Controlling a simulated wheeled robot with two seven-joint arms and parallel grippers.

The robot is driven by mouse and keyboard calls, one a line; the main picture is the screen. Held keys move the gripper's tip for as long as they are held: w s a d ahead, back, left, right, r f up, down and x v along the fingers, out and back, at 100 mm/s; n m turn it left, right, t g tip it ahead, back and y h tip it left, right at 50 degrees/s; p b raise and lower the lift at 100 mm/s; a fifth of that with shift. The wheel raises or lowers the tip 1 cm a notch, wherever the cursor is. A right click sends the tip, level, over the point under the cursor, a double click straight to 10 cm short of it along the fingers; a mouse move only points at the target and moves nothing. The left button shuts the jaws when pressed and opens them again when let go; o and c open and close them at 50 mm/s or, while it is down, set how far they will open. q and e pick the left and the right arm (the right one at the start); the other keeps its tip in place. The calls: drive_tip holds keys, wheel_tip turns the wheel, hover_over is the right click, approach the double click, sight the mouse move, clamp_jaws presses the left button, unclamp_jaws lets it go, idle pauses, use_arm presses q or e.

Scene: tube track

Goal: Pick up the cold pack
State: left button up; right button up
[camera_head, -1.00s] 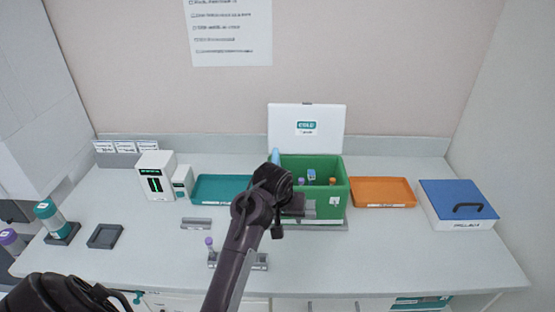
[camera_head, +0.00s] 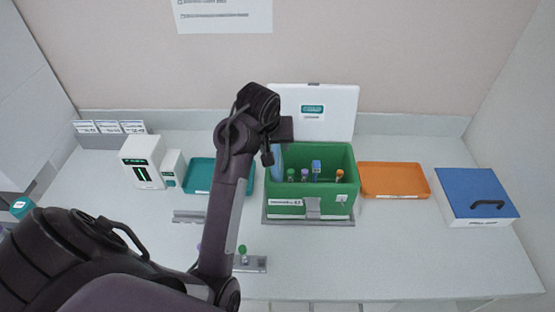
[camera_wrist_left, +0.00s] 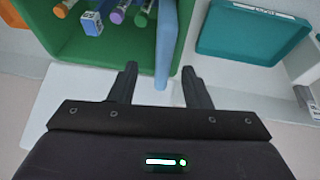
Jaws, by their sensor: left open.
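The cold pack is a flat light-blue slab (camera_head: 276,160) standing upright at the left end of the green box (camera_head: 311,208). My arm partly covers it in the head view. In the left wrist view the cold pack (camera_wrist_left: 166,42) stands edge-on along the green wall. My left gripper (camera_head: 284,130) is above the box's left end. Its open fingers (camera_wrist_left: 160,72) show on either side of the pack's near end in the wrist view, with nothing gripped. I cannot tell whether the fingertips are level with the pack. My right gripper is not in view.
Several capped tubes (camera_head: 316,168) stand inside the box, and its white lid (camera_head: 336,112) is raised behind. A teal tray (camera_head: 200,175) is left, an orange tray (camera_head: 394,180) right, then a blue-topped case (camera_head: 476,193). The counter's front right is clear.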

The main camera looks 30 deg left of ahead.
sight(274, 150)
use_arm(q)
drive_tip(key=x, duration=0.1)
drive_tip(key=p+x, duration=0.1)
drive_tip(key=x, duration=0.1)
drive_tip(key=p+x, duration=0.1)
drive_tip(key=shift+a+f, duration=0.1)
drive_tip(key=shift+a, duration=0.2)
drive_tip(key=shift+w+a+f, duration=0.1)
drive_tip(key=shift+w+f, duration=0.15)
drive_tip(key=shift+f, duration=0.2)
clamp_jaws()
